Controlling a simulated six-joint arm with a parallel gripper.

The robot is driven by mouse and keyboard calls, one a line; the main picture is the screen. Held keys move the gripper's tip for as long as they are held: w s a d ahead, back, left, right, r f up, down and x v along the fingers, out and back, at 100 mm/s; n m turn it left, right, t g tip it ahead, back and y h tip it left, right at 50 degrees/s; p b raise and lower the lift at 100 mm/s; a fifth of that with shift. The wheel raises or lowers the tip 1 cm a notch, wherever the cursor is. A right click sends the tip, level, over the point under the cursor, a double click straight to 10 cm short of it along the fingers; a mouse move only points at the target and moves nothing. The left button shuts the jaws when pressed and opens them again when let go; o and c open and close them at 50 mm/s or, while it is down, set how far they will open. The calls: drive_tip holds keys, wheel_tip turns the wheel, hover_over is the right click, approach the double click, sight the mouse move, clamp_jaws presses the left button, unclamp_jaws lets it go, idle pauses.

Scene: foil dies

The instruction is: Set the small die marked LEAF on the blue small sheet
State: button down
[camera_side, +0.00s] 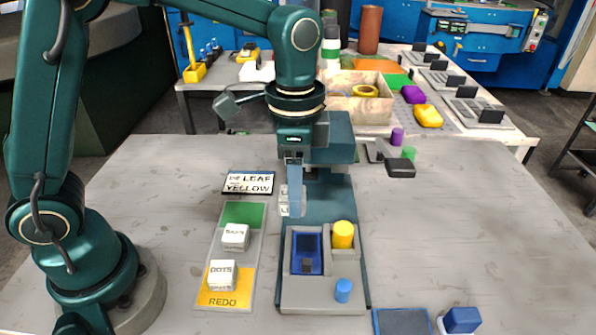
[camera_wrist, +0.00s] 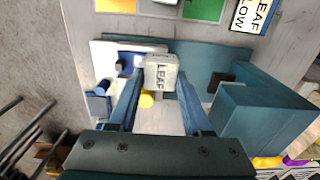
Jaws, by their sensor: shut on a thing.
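My gripper (camera_side: 291,205) is shut on a small white die (camera_wrist: 162,78) whose face reads LEAF in the wrist view. In the side view the die (camera_side: 284,200) is partly hidden by a finger and held above the press bed (camera_side: 325,205). A small blue rectangle (camera_side: 307,253), likely the blue small sheet, lies in the grey tray (camera_side: 325,301) in front of the gripper. It is partly hidden in the wrist view (camera_wrist: 125,65). The die is apart from it.
A yellow cylinder (camera_side: 343,235) and a blue cylinder (camera_side: 343,290) stand in the grey tray. Left is a green-and-yellow board (camera_side: 228,301) marked REDO, with two white dies, one reading DOTS (camera_side: 222,275). A card (camera_side: 248,183) reads LEAF YELLOW. A blue block (camera_side: 461,320) sits front right.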

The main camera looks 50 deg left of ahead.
drive_tip(key=a+r, duration=0.5)
drive_tip(key=a, duration=0.3)
drive_tip(key=d+f, duration=0.2)
drive_tip(key=d, duration=0.1)
drive_tip(key=d+f, duration=0.2)
drive_tip(key=d, duration=0.2)
drive_tip(key=d+f, duration=0.2)
drive_tip(key=d, duration=0.2)
drive_tip(key=shift+f, duration=0.35)
drive_tip(key=shift+w+f, duration=0.1)
drive_tip(key=shift+f, duration=1.9)
drive_tip(key=shift+f, duration=0.15)
drive_tip(key=c, duration=0.6)
unclamp_jaws()
